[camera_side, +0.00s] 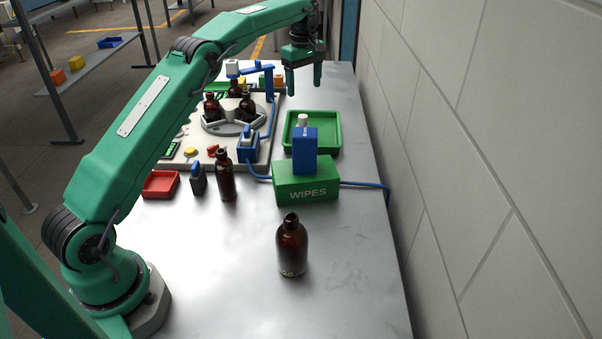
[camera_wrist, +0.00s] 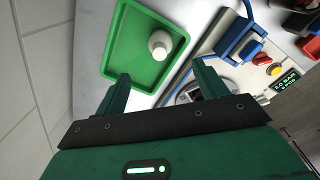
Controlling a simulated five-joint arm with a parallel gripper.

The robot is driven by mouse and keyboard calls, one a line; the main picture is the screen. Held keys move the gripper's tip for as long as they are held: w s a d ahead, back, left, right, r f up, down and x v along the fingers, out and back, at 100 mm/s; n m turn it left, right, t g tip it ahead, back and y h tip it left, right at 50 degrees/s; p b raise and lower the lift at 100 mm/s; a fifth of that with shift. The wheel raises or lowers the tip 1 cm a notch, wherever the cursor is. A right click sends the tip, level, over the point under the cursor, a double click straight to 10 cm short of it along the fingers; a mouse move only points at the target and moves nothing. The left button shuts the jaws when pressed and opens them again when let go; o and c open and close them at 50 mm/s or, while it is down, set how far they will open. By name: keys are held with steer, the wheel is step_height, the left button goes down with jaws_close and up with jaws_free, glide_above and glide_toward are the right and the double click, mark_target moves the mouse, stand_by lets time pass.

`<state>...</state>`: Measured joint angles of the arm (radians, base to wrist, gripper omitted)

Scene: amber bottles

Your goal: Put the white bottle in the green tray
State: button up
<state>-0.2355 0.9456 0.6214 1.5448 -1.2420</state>
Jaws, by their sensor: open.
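The green tray (camera_side: 328,138) lies on the metal table behind the blue block. In the wrist view, the white bottle (camera_wrist: 160,42) stands inside the green tray (camera_wrist: 124,48), near its right wall, and looks upright. In the side view only the top of the white bottle (camera_side: 303,119) shows; the blue block hides the rest. My gripper (camera_side: 304,84) is open and empty, above the table and beyond the tray's far edge. In the wrist view my gripper's fingers (camera_wrist: 161,78) are spread apart, with the bottle clear of them.
A green WIPES box (camera_side: 306,184) with a blue block (camera_side: 305,155) on top stands in front of the tray. Brown bottles stand at the front (camera_side: 292,248), at mid-table (camera_side: 225,178) and on a round holder (camera_side: 232,128).

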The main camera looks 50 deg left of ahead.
steer(key=s+d+r+m+t, duration=0.1)
steer(key=s+d+r+m, duration=0.35)
steer(key=s+r, duration=0.3)
steer(key=s+d+r+m+t, duration=0.2)
steer(key=s+d+r+m, duration=0.3)
steer(key=s, duration=0.4)
steer(key=s+d+f+m, duration=0.1)
steer(key=s+f+m, duration=0.1)
steer(key=s, duration=0.5)
steer(key=s+d+f+m+t, duration=0.1)
steer(key=s+d+f+m, duration=0.1)
steer(key=s, duration=0.6)
steer(key=s+d+f+m+t, duration=0.1)
steer(key=s+d+f+m, duration=0.1)
steer(key=s, duration=0.6)
steer(key=shift+d+f+m, duration=0.2)
steer(key=shift+f+m, duration=0.35)
steer(key=shift+m, duration=0.2)
